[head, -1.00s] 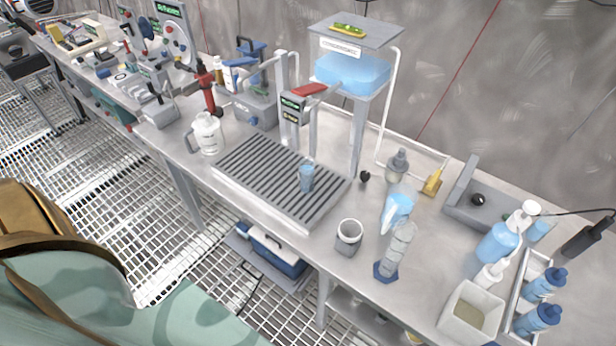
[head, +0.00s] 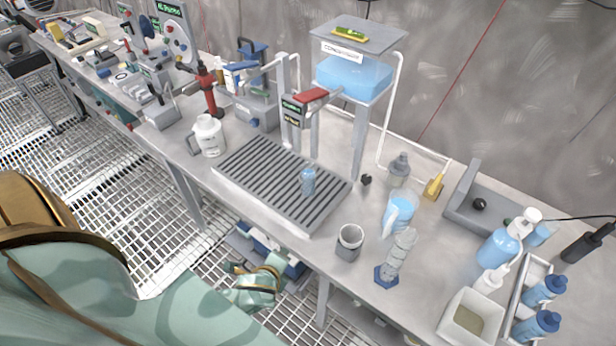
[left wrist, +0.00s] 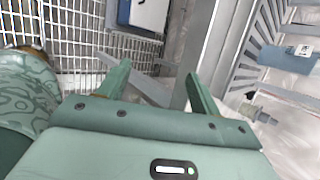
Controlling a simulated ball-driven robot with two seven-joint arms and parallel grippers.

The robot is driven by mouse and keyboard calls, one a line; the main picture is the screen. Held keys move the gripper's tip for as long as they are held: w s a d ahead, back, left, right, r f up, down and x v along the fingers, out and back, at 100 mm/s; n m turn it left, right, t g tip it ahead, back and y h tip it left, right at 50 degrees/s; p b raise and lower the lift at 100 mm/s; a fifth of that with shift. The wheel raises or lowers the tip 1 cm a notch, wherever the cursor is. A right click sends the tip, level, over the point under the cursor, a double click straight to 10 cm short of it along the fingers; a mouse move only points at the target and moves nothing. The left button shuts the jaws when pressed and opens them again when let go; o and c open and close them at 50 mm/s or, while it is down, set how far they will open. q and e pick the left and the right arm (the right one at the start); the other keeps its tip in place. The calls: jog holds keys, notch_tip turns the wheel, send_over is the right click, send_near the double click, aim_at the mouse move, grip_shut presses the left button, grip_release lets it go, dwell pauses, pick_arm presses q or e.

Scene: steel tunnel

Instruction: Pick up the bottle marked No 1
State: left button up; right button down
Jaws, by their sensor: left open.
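A small blue bottle (head: 308,182) stands upright on the slatted grey drip tray (head: 228,174) on the bench. It also shows at the right of the left wrist view as a blue body (left wrist: 285,59) with a small pale label, whose marking is too small to read. My left gripper (head: 272,272) is in front of the bench, near the bench edge and apart from the bottle. In the left wrist view my left gripper (left wrist: 160,82) has its two green fingers spread, with nothing between them. My right gripper is not in view.
A grey cup (head: 348,243), a measuring cylinder (head: 397,258) and a jug of blue liquid (head: 398,212) stand right of the tray. A white jug (head: 209,136) stands left. A tap post (head: 291,110) rises behind. A blue cooler (head: 292,268) is under the bench.

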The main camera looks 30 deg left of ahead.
aim_at(306, 186)
pick_arm(q)
jog(key=w+a+r+m+t+y, duration=0.1)
jog(key=w+r+m+t, duration=0.65)
jog(key=r+m, duration=0.65)
jog(key=shift+g, duration=0.85)
jog(key=b+x, duration=0.2)
jog(key=x, duration=0.9)
jog(key=shift+w+d+b, duration=0.1)
jog(key=shift+w+b, duration=0.25)
jog(key=shift+w, duration=0.1)
jog(key=x, duration=0.1)
jog(key=b+x, duration=0.1)
jog(key=x, duration=0.1)
jog(key=b+x, duration=0.1)
jog(key=x, duration=0.1)
jog(key=shift+w+d, duration=0.15)
jog(key=shift+d, duration=0.1)
jog(key=shift+c, duration=0.8)
jog(key=c, duration=1)
